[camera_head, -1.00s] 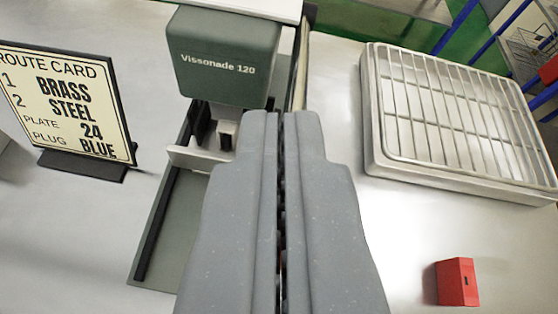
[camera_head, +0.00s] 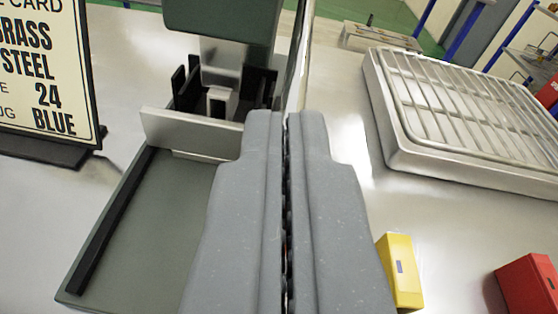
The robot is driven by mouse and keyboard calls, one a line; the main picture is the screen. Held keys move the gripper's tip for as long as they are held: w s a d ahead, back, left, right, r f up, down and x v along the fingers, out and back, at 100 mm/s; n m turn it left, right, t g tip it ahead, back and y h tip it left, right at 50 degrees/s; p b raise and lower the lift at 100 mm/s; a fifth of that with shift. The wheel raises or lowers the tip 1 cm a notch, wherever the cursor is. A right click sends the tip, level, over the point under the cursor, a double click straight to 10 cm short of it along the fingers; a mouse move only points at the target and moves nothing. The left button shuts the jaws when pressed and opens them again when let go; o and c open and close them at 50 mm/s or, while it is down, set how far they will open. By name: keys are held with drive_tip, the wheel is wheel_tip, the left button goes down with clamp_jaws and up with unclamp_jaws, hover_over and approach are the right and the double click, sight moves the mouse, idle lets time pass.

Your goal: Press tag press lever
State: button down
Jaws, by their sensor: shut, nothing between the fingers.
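The tag press has a dark green head (camera_head: 222,18) above a grey-green base plate (camera_head: 165,240). A silver ram and black guides sit under the head, with a metal fence (camera_head: 190,133) in front. A shiny upright bar (camera_head: 299,55) runs along the press's right side and may be its lever; its lower end is hidden behind my fingertips. My gripper (camera_head: 285,116) is shut and empty, with its tips just right of the press guides in the picture. I cannot tell whether the tips touch the bar.
A route card (camera_head: 48,70) on a black stand is left of the press. A metal tray with a wire rack (camera_head: 385,125) lies to the right. A yellow block (camera_head: 402,262) and a red block (camera_head: 527,285) are at the lower right. Bare bench lies between them and the tray.

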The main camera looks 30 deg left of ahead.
drive_tip(key=shift+s+f, duration=0.2)
drive_tip(key=shift+f, duration=0.75)
drive_tip(key=shift+s+f, duration=0.1)
drive_tip(key=shift+f, duration=0.3)
drive_tip(key=shift+s+f, duration=0.1)
drive_tip(key=r, duration=0.3)
drive_tip(key=w+a+r, duration=0.1)
drive_tip(key=r, duration=0.1)
drive_tip(key=shift+a+r+p, duration=0.1)
drive_tip(key=shift+r+p, duration=0.2)
drive_tip(key=shift+p, duration=0.1)
drive_tip(key=shift+s+d+f, duration=0.15)
drive_tip(key=shift+s+d, duration=0.05)
drive_tip(key=shift+s, duration=0.05)
drive_tip(key=f+v, duration=0.1)
drive_tip(key=v, duration=0.8)
drive_tip(key=shift+d, duration=0.1)
